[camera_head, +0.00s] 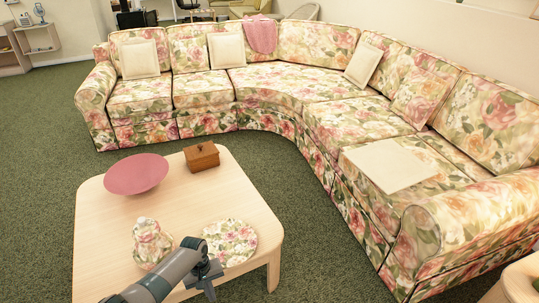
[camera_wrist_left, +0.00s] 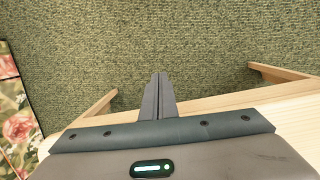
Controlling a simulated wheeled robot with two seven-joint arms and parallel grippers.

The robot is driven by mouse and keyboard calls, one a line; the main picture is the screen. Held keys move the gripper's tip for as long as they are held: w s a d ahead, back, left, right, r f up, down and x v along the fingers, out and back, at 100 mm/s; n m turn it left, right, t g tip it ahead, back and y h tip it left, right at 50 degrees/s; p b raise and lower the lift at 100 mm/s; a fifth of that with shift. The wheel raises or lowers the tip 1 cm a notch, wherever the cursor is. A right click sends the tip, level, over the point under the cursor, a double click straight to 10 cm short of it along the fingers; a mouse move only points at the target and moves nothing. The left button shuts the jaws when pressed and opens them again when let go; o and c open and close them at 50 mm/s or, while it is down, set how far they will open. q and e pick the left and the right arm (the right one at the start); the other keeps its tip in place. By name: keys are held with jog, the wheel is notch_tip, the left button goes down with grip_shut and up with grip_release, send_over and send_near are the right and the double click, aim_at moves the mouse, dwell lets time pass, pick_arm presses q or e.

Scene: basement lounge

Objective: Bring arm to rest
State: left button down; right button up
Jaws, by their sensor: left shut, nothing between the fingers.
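My left arm comes in from the bottom of the head view over the front of the light wooden coffee table (camera_head: 237,200). My left gripper (camera_head: 210,291) hangs down near the table's front edge, in front of the round floral plate (camera_head: 230,240). In the left wrist view the fingers (camera_wrist_left: 156,80) are together with nothing between them. They point out past the table's edge (camera_wrist_left: 270,103), with green carpet beyond. I cannot tell the gap between the gripper and the tabletop. My right gripper is not in view.
A pink bowl (camera_head: 136,174), a small wooden box (camera_head: 202,156) and a floral jar (camera_head: 151,243) stand on the table. A floral corner sofa (camera_head: 262,85) curves behind and to the right. Green carpet (camera_head: 45,130) is clear at the left.

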pick_arm(q)
jog(key=s+d+f+m+t+h+p, duration=0.1)
jog(key=s+d+f+m+t, duration=0.15)
jog(key=s+f, duration=0.45)
jog(key=s+d+f+m+t+p, duration=0.1)
jog(key=s+d+f, duration=0.25)
jog(key=s, duration=0.55)
jog(key=s+a+m+t+y, duration=0.1)
jog(key=s+a+m+t, duration=0.2)
jog(key=s, duration=1.3)
jog(key=shift+s+a+f+m+p, duration=0.15)
jog(key=shift+a+f+m+p, duration=0.25)
jog(key=shift+a, duration=0.4)
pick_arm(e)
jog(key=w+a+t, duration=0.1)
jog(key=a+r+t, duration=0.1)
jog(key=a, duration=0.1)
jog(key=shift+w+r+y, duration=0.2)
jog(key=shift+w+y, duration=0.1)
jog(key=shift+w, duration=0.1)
